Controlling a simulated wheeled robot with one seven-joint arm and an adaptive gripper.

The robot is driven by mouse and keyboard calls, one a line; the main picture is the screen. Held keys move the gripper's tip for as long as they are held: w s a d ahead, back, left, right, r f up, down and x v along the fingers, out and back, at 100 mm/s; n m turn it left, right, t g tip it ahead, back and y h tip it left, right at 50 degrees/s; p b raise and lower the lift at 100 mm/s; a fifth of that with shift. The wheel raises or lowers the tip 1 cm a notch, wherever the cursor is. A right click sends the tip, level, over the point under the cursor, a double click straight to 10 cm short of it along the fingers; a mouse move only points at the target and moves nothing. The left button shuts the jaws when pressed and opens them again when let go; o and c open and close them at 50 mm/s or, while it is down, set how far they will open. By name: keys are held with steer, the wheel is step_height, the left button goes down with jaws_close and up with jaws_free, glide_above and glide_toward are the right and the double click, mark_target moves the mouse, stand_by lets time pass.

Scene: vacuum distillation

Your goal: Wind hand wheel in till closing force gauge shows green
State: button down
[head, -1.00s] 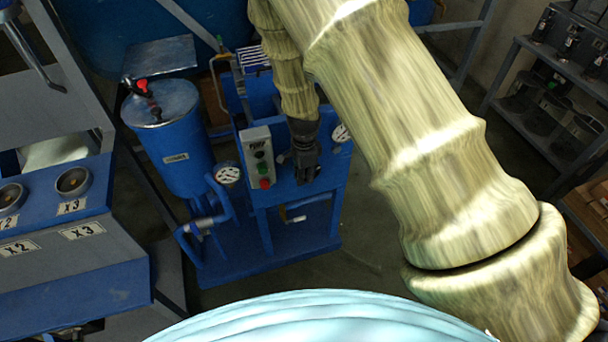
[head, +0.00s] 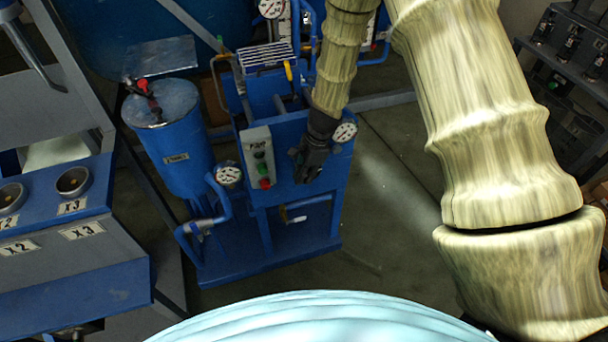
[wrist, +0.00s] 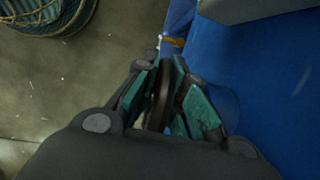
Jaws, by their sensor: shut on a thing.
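My gripper (head: 307,163) is at the front panel of the blue machine (head: 325,196), right of the grey button box. In the wrist view my gripper (wrist: 162,95) has its green-padded fingers closed around a dark, narrow rim (wrist: 163,85), which looks like the edge of the hand wheel. The rest of the wheel is hidden by the fingers. A round white gauge (head: 345,131) sits on the panel just right of my gripper. A second white gauge (head: 229,174) is at the machine's left side. The dial readings and colours are too small to tell.
A grey box (head: 259,157) with green and red buttons is close left of my gripper. A blue lidded tank (head: 177,146) stands at the left. A bench marked X2 and X3 (head: 118,226) is nearer left. Floor (head: 395,200) is clear to the right.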

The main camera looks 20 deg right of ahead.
steer(key=shift+r+y, duration=0.1)
steer(key=shift+y, duration=0.8)
steer(key=shift+r+y, duration=0.1)
steer(key=shift+y, duration=0.5)
steer(key=c, duration=1.5)
jaws_free()
steer(key=v, duration=1.2)
